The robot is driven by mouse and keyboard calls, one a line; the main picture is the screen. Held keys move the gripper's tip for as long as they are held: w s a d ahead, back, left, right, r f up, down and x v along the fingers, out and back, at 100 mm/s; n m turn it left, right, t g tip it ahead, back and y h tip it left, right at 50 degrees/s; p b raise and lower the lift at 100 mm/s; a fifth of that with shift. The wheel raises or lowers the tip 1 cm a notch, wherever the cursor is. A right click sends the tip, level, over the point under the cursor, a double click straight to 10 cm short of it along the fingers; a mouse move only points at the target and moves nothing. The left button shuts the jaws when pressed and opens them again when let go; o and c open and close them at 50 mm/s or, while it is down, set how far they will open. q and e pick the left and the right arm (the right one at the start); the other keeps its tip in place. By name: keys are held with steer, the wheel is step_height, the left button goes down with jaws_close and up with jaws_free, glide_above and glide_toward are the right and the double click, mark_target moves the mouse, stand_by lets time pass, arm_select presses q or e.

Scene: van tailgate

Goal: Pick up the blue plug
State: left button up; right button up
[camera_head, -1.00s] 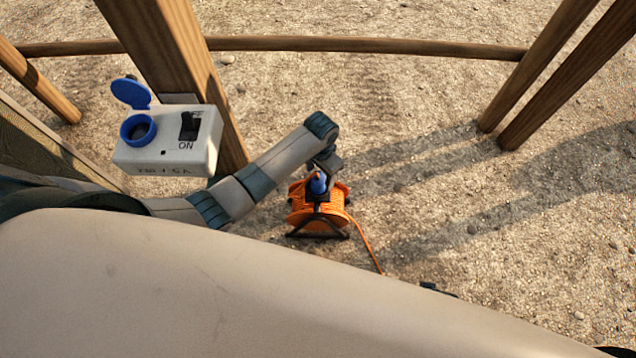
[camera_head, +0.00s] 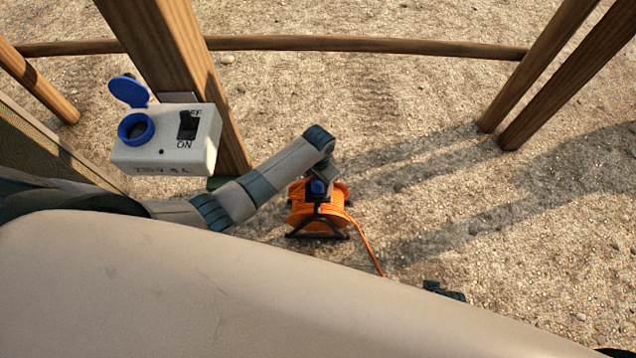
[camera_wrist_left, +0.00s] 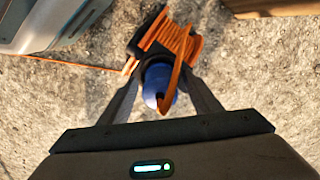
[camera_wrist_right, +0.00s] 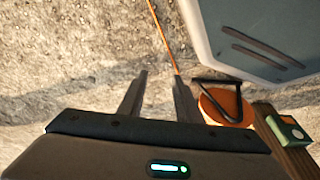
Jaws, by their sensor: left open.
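The blue plug (camera_head: 317,187) sits on top of the orange cable reel (camera_head: 299,216), which stands on the ground in a black frame. My left gripper (camera_head: 322,177) is right above the plug, and its jaws are mostly hidden in the head view. In the left wrist view the plug (camera_wrist_left: 156,82) lies between the two spread fingers of my left gripper (camera_wrist_left: 160,78), with an orange cable coming from it. I cannot tell whether the fingers touch it. My right gripper (camera_wrist_right: 160,77) is empty, its fingers apart, over bare ground with the reel (camera_wrist_right: 226,104) beyond to the right.
A white socket box (camera_head: 160,157) with an open blue lid and a switch is at left by a wooden post (camera_head: 165,45). A pale smooth surface (camera_head: 220,285) fills the foreground. An orange cable (camera_head: 366,245) runs from the reel. Open gravel lies to the right.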

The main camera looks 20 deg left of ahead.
arm_select(q)
steer(key=c, duration=1.2)
steer(key=shift+c, duration=0.2)
steer(key=shift+r, duration=0.15)
